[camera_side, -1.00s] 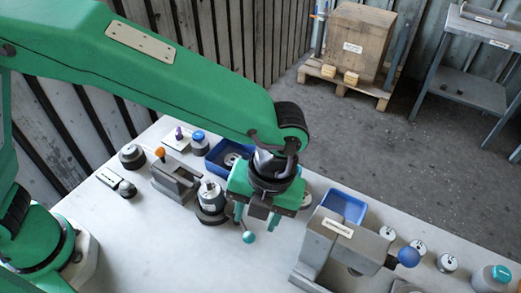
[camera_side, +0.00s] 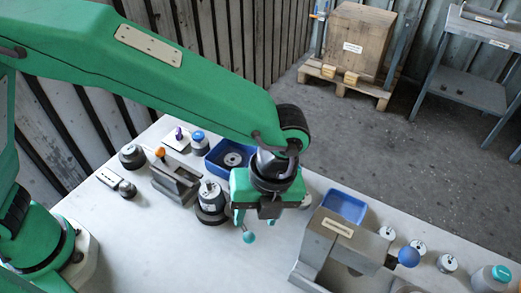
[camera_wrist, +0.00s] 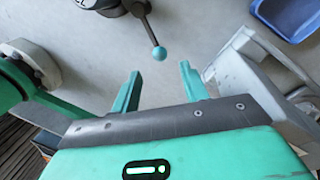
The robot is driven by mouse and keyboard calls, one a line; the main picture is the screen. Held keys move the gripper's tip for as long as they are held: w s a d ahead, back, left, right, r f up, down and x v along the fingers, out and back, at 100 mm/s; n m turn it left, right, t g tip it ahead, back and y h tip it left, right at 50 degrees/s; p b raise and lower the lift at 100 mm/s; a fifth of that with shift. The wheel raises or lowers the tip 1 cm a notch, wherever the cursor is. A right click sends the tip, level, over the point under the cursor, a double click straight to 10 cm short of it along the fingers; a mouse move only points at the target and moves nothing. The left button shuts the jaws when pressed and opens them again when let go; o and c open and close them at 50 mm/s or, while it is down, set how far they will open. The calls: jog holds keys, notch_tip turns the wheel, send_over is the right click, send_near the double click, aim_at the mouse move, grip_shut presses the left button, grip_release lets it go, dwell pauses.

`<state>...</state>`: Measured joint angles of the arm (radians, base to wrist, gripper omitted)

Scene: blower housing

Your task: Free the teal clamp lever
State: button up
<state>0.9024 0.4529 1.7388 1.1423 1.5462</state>
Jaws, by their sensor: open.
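The teal clamp lever shows as a teal ball knob (camera_side: 248,237) on a thin metal rod, low beside my gripper in the side view. In the wrist view the knob (camera_wrist: 159,53) lies just beyond my fingertips, roughly centred between them. Its rod runs up to a dark round fixture (camera_wrist: 133,6) cut off by the top edge. My gripper (camera_wrist: 160,72) is open and empty, with its two teal fingers apart. In the side view my gripper (camera_side: 256,217) hangs above the table and hides part of the rod.
A grey block fixture with a blue ball (camera_side: 408,257) stands to the right. A dark round motor-like part (camera_side: 210,203) is close on the left. A blue bin (camera_side: 344,206) and another blue bin (camera_side: 218,168) stand behind. The front table area is clear.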

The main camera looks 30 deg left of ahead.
aim_at(250, 234)
jog(key=shift+s+a+f, duration=0.15)
jog(key=shift+f, duration=1)
jog(key=shift+s+a+f, duration=0.1)
jog(key=shift+a+f, duration=0.1)
jog(key=shift+f, duration=0.9)
jog(key=shift+s+a+f, duration=0.15)
jog(key=shift+f, duration=1)
grip_shut()
